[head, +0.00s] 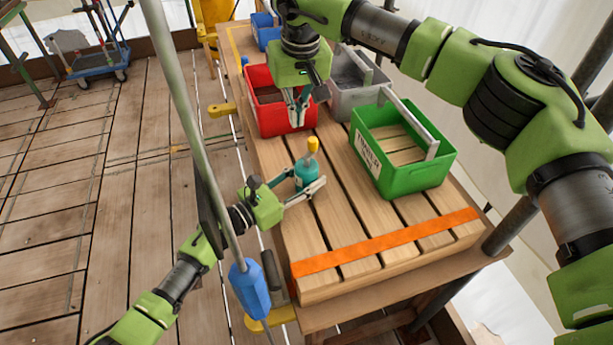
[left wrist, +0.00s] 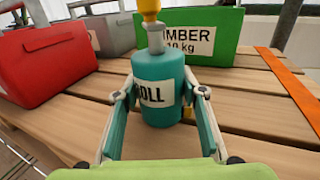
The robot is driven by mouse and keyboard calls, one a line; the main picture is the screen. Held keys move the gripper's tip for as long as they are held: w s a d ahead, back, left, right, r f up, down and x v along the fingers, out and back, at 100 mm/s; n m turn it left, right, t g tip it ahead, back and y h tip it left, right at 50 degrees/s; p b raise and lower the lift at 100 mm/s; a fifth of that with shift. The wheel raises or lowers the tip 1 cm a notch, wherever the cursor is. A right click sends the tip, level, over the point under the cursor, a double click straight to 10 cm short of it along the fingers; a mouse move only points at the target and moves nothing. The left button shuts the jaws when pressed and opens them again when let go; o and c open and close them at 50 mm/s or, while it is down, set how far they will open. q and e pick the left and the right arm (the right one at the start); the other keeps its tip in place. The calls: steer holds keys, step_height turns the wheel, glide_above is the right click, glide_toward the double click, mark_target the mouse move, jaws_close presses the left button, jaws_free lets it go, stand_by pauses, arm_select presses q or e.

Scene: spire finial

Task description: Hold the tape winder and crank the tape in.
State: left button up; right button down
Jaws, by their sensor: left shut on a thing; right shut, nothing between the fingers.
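The tape winder is a teal cylinder (head: 306,174) with a yellow knob (head: 312,145) on top, standing on the slatted wooden bench. In the left wrist view the teal body (left wrist: 157,85) carries a white label reading "ROLL", with the yellow knob (left wrist: 149,10) above on a grey crank part. My left gripper (head: 306,190) is shut on the teal body, one finger on each side. My right gripper (head: 299,112) is shut and empty, pointing down in front of the red bin, up and left of the winder. An orange strip (head: 390,240) lies across the near end of the bench.
A red bin (head: 257,104), a grey bin (head: 345,104) and a green bin (head: 405,178) with a label stand on the bench (head: 345,215). A blue bin (head: 266,38) is farther back. A grey pole (head: 190,110) crosses at the left. A blue cart (head: 98,62) stands on the plank floor.

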arm_select(q)
steer(key=o, duration=1.3)
